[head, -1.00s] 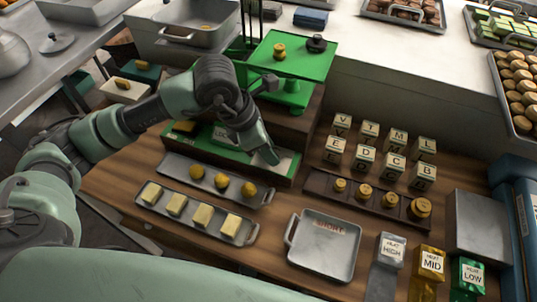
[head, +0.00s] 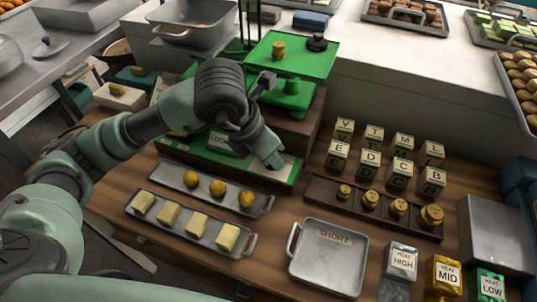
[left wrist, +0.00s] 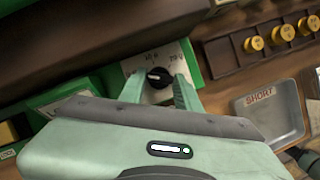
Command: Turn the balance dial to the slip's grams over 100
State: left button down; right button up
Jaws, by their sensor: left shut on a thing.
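The balance dial is a black knob (left wrist: 158,77) on a white plate with small markings at its top, seen between my fingers in the left wrist view. My left gripper (left wrist: 159,91) has a finger on each side of the knob and is shut on it. In the head view my left gripper (head: 272,160) is over the white plate (head: 288,171) at the right end of the green balance base; it hides the knob there. The green balance pan (head: 312,57) behind holds a brass weight (head: 278,50) and a dark piece (head: 317,42). I cannot make out a grams slip.
Lettered blocks (head: 402,172) and a rack of brass weights (head: 370,200) stand right of the balance. Trays with yellow balls (head: 218,188) and butter-like blocks (head: 168,217) lie in front.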

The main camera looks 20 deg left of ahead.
pick_arm(q)
jog(key=c, duration=1.3)
grip_release()
jog(key=b+v, duration=0.1)
jog(key=v, duration=0.6)
jog(key=shift+s+a+r, duration=0.1)
jog(key=shift+r, duration=0.3)
